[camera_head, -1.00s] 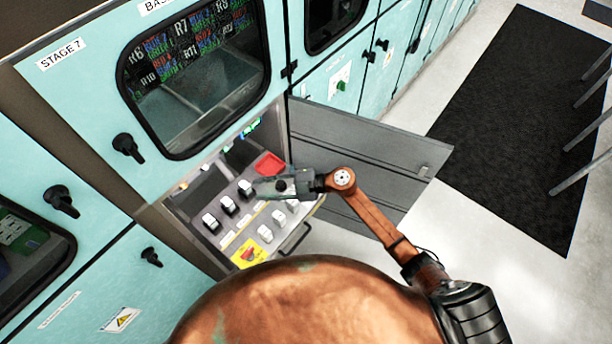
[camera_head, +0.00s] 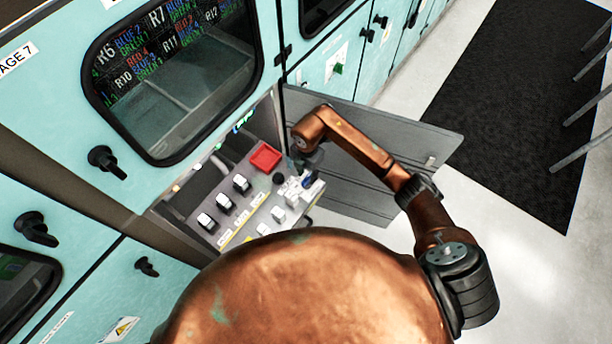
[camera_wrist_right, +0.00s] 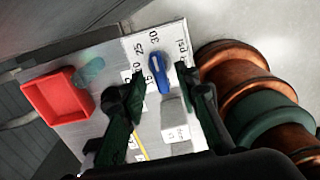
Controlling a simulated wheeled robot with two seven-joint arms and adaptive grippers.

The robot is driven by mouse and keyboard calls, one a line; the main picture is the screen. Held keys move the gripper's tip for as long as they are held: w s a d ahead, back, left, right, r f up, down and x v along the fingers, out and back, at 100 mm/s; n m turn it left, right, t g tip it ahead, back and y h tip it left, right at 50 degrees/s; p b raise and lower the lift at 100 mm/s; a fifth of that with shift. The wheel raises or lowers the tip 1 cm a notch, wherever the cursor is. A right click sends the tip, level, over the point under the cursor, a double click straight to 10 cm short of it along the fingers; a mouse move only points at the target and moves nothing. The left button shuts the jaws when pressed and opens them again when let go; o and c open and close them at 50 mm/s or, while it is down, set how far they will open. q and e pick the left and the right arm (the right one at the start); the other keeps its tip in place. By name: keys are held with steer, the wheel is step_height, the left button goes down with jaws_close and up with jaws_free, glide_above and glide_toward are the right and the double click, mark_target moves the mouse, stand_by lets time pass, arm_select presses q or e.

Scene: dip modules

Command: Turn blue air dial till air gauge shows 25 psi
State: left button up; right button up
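The blue air dial (camera_wrist_right: 158,72) is on the grey panel in the right wrist view, with printed marks including 25, 30 and psi around it. My right gripper (camera_wrist_right: 162,88) is open, with one dark finger on each side of the dial's near end. I cannot tell whether the fingers touch the dial. In the head view my right gripper (camera_head: 293,187) is over the panel's right end, where a bit of blue (camera_head: 309,181) shows beside it. I cannot make out a separate gauge needle or the exact reading. My left gripper is not in view.
A red tray (camera_head: 265,157) sits on the panel's back, left of the dial in the wrist view. White-topped black switches (camera_head: 224,203) line the panel's left part. An open grey door (camera_head: 375,135) stands right of the panel.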

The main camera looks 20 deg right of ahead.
steer(key=shift+f, duration=0.85)
steer(key=shift+a+f, duration=0.1)
steer(key=shift+f, duration=0.1)
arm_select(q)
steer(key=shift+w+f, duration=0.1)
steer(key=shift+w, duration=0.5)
arm_select(e)
jaws_close()
